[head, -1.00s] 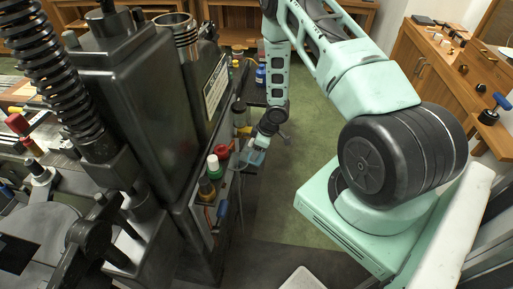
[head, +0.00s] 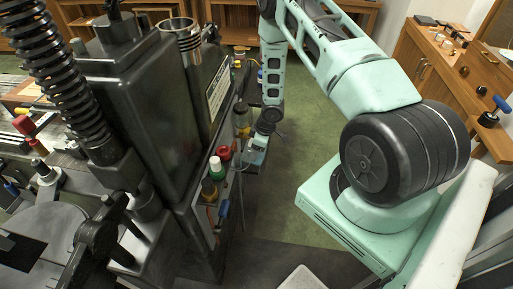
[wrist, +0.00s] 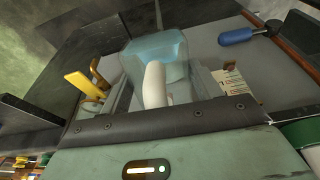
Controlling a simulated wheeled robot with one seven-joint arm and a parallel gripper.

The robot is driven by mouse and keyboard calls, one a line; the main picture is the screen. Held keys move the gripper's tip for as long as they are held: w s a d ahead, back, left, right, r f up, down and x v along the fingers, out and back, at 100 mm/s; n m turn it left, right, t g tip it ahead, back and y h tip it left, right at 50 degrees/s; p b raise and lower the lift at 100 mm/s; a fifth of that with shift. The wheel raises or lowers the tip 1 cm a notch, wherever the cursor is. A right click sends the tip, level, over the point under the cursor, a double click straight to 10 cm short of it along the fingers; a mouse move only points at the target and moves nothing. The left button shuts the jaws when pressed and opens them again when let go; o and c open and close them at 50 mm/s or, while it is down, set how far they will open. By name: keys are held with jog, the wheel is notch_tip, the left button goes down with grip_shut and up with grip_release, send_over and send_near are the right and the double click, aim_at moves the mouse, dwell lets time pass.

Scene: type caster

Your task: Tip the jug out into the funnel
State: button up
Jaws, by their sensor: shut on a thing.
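My gripper (head: 262,139) hangs low in the head view, beside the dark machine. In the wrist view my gripper (wrist: 155,95) is shut on the jug's pale handle. The jug (wrist: 152,48) is translucent blue and lies ahead of the jaws; its contents are not clear. In the head view the jug (head: 256,156) shows small, just below my gripper. No funnel is plain to see. A metal ringed cylinder (head: 180,40) with an open top stands on the machine, well above and left of my gripper; I cannot tell whether it is the funnel.
The dark machine (head: 150,110) fills the left side. Green floor (head: 305,125) is open to the right. A wooden cabinet (head: 440,65) stands at the far right.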

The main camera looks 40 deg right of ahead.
jog(key=shift+w+a+r+g+h+p, duration=0.35)
jog(key=shift+w+r+g+h+p, duration=0.35)
jog(key=shift+p, duration=2.25)
jog(key=shift+w+a+g+p, duration=0.15)
jog(key=shift+a+g+p, duration=0.1)
jog(key=shift+g+p, duration=0.35)
